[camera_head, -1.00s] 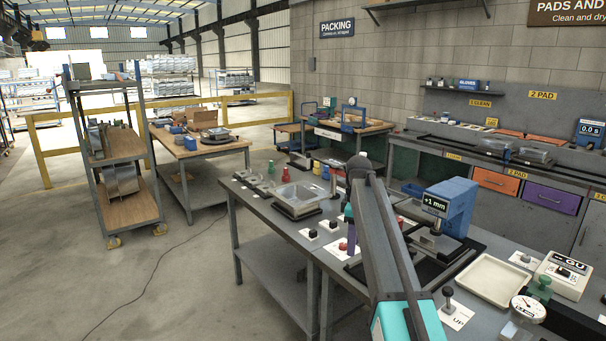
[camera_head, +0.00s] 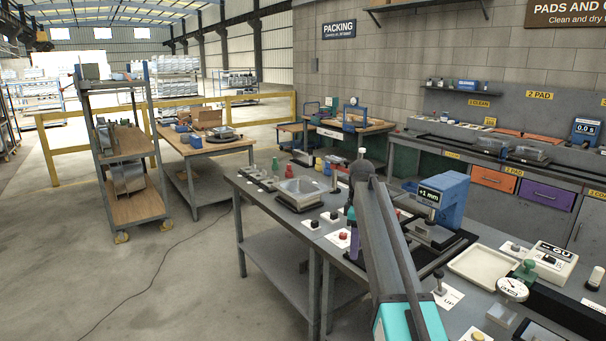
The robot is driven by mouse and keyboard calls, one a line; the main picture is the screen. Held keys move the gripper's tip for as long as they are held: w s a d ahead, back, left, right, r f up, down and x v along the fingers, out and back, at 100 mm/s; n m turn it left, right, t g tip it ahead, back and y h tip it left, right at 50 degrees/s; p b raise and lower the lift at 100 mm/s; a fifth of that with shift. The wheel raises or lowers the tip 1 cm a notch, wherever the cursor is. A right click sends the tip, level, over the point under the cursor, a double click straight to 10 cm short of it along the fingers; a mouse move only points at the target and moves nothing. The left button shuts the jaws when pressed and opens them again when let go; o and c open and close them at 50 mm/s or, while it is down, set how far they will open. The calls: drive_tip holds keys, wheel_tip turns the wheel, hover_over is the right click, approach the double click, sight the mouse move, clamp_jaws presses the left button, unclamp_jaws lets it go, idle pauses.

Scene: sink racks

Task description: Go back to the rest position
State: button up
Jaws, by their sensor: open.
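My arm (camera_head: 385,250) rises from the bottom middle, with a teal section low down and a dark rounded joint (camera_head: 360,172) at its top. A pale upright tip shows just above that joint; I cannot tell which part it is. My gripper cannot be made out; the arm may hide it. The arm's upper end appears in front of the workbench (camera_head: 262,205), and no held object shows. Part of the bench top behind the arm is hidden.
The bench bears a metal basin (camera_head: 300,188), a blue "+1 mm" device (camera_head: 451,195), a cream tray (camera_head: 484,265) and a dial gauge (camera_head: 512,289). A shelf cart (camera_head: 127,148) and wooden table (camera_head: 210,146) stand left. Floor (camera_head: 185,290) at front left is open, crossed by a cable.

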drive_tip(key=s+f+g, duration=0.2)
drive_tip(key=s+f, duration=0.5)
drive_tip(key=f, duration=0.6)
drive_tip(key=s+f+m+g, duration=0.1)
drive_tip(key=s+f, duration=0.6)
drive_tip(key=f, duration=0.5)
drive_tip(key=s+f+g, duration=0.2)
drive_tip(key=s+f, duration=0.5)
drive_tip(key=f, duration=0.6)
drive_tip(key=s+f+m, duration=0.4)
drive_tip(key=s+f, duration=0.1)
drive_tip(key=s, duration=0.6)
drive_tip(key=s+f+m, duration=0.4)
drive_tip(key=s+f, duration=0.2)
drive_tip(key=s, duration=0.6)
drive_tip(key=s+f+m, duration=0.4)
drive_tip(key=s+f, duration=0.1)
drive_tip(key=s, duration=0.7)
drive_tip(key=shift+f+m+g, duration=0.15)
drive_tip(key=shift+m+g, duration=0.15)
drive_tip(key=shift+m, duration=0.1)
